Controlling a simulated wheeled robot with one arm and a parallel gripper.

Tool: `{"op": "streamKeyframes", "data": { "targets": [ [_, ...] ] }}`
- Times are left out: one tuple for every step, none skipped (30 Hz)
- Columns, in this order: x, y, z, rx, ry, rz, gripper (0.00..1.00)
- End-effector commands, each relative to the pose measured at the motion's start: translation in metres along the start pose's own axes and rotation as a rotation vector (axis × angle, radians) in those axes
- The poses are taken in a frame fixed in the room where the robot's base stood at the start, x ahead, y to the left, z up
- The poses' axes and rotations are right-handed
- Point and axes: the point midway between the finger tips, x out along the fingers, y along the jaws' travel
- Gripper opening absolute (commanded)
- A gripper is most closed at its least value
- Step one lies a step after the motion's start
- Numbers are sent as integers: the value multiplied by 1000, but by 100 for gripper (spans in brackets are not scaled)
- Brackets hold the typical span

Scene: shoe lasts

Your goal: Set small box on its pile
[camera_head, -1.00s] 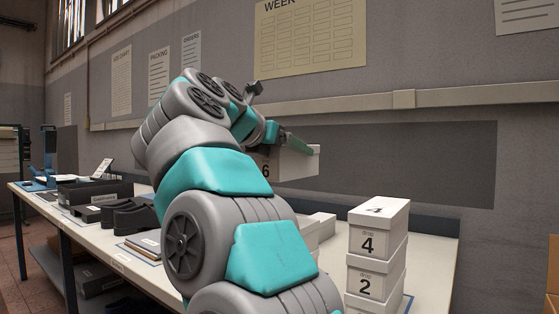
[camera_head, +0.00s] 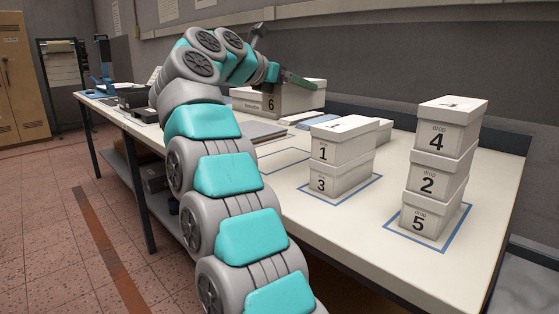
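A white lidded box marked 6 (camera_head: 297,101) is at my gripper (camera_head: 292,79), by the back of the table. One green finger lies across its top edge and the box keeps the same place against the gripper in both frames, so it looks held; the other finger is hidden. One pile has box 4 (camera_head: 438,138) on top, box 2 (camera_head: 428,184) in the middle and box 5 (camera_head: 418,224) at the bottom. Another pile has box 1 (camera_head: 323,152) on box 3 (camera_head: 321,184). Both piles stand upright inside blue outlines.
The table (camera_head: 360,240) has an empty blue outline left of the 1-and-3 pile. Another pale box (camera_head: 384,132) stands behind that pile. A labelled box (camera_head: 247,104) is beside box 6. My arm covers much of the table's left part.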

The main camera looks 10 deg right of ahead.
Motion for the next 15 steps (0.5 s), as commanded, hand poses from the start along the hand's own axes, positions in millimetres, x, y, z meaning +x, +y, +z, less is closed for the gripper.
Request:
{"op": "streamKeyframes", "data": {
  "targets": [
    [2,9,-10,1,-2,-1,21],
    [3,13,-13,3,-3,-1,21],
    [4,18,-19,2,-4,-1,21],
    [5,22,-23,1,-4,-2,21],
    [6,25,-26,0,-5,-3,21],
    [7,29,-30,0,-6,-3,21],
    [8,31,-32,1,-6,-3,21],
    [8,33,-34,2,-7,-3,21],
    [8,35,-36,3,-7,-3,21],
    [9,36,-37,4,-7,-2,21],
    [9,37,-38,4,-8,-2,21],
    [9,38,-41,4,-8,-2,21],
    [10,38,-43,4,-8,-2,21],
    [11,39,-46,4,-7,-2,21],
    [13,39,-52,3,-6,-2,21]
  ]
}}
